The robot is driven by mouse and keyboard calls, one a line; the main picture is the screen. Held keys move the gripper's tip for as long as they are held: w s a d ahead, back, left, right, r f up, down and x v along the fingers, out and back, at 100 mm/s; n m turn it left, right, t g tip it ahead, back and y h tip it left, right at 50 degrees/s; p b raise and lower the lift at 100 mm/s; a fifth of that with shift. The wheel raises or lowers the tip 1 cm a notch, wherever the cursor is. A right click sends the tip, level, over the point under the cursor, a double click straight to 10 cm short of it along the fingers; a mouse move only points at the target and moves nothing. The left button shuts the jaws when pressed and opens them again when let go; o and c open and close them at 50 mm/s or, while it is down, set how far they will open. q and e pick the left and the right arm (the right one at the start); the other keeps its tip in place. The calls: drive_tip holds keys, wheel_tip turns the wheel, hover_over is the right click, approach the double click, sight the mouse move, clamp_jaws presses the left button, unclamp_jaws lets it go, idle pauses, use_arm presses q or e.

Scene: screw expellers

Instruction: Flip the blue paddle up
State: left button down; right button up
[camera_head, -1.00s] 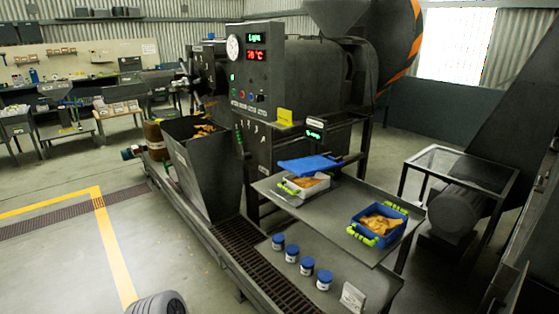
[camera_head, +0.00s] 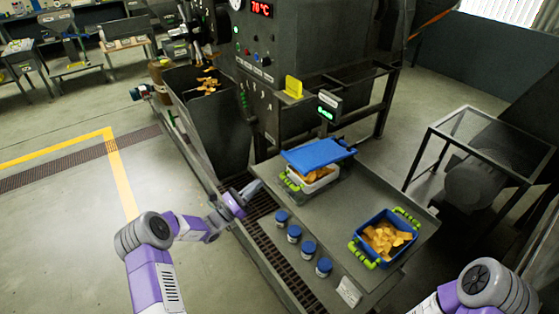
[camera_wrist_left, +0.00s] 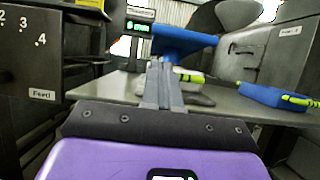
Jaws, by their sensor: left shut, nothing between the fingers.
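The blue paddle (camera_head: 318,153) is a flat blue plate, lying nearly level over a white box with green handles (camera_head: 322,185) that holds orange pieces. It also shows in the left wrist view (camera_wrist_left: 185,43), just beyond the fingertips. My left gripper (camera_head: 254,187) is left of the paddle, lower and apart from it in the head view. Its fingers (camera_wrist_left: 162,75) are shut and empty in the left wrist view. Part of my right arm shows at the lower right of the head view; its gripper is out of view.
A blue box with green handles (camera_head: 385,240) stands right on the metal table (camera_head: 340,225). Several blue-lidded jars (camera_head: 294,234) and a white card (camera_head: 348,291) line its lower shelf. The dark machine (camera_head: 310,60), with a small green display (camera_head: 327,108), rises behind.

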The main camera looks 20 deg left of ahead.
use_arm(q)
drive_tip(key=shift+s, duration=0.1)
drive_tip(key=x, duration=1)
drive_tip(key=shift+f, duration=0.1)
drive_tip(key=shift+r, duration=0.2)
